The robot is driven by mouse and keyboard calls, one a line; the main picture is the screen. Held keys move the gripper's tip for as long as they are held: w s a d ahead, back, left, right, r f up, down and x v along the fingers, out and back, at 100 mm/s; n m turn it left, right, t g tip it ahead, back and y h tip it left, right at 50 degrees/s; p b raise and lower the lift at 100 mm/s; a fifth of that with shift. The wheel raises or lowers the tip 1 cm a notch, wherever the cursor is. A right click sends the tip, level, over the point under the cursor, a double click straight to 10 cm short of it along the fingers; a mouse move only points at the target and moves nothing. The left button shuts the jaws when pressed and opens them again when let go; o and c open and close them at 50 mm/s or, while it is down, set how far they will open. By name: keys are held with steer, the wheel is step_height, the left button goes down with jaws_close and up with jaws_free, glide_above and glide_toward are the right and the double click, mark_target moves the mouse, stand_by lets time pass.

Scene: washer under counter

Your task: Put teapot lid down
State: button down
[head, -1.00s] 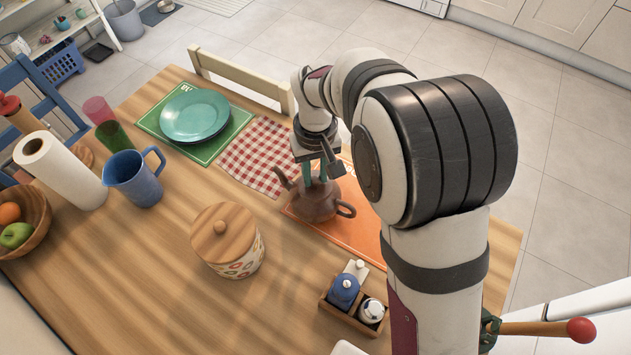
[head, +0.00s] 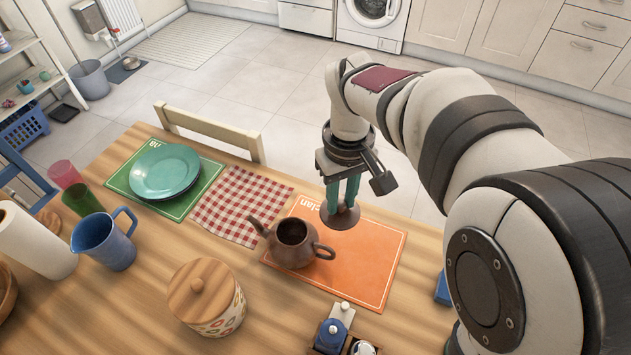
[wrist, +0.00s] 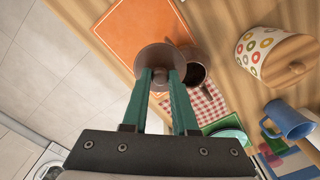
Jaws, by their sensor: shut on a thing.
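The brown teapot lid (head: 345,219) is held between the green fingers of my gripper (head: 341,200). My gripper is shut on it, and the lid appears to be above the orange placemat (head: 365,262), to the right of the teapot. In the wrist view the lid (wrist: 155,58) shows as a round disc at the fingertips (wrist: 161,80). The brown teapot (head: 291,244) stands uncovered on the left part of the orange placemat, its dark opening showing. In the wrist view the teapot (wrist: 193,75) is partly hidden behind the lid and a finger.
A red checked cloth (head: 240,205) and a green placemat with teal plates (head: 164,172) lie to the left. A wooden-lidded canister (head: 207,298) and a condiment set (head: 332,332) stand nearer. A chair back (head: 210,128) rises at the far edge. The placemat's right part is bare.

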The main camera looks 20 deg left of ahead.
steer(key=d, duration=0.1)
steer(key=d+r, duration=0.1)
steer(key=shift+w+d, duration=0.3)
steer(key=s+d+f, duration=0.2)
steer(key=d+f, duration=0.2)
steer(key=d, duration=0.4)
steer(key=s+d+f, duration=0.1)
steer(key=d+f, duration=0.3)
steer(key=d, duration=0.5)
steer(key=shift+m, duration=0.3)
steer(key=a+f, duration=0.2)
steer(key=a, duration=0.1)
steer(key=a+f, duration=0.2)
steer(key=a, duration=0.2)
steer(key=a+f, duration=0.2)
steer(key=a, duration=0.1)
steer(key=shift+w+a+f, duration=0.35)
steer(key=shift+w, duration=0.05)
steer(key=shift+a+f, duration=0.15)
steer(key=shift+f, duration=0.95)
steer(key=shift+a+f, duration=0.15)
steer(key=shift+f, duration=0.95)
steer(key=shift+f, duration=0.1)
steer(key=c, duration=0.7)
jaws_free()
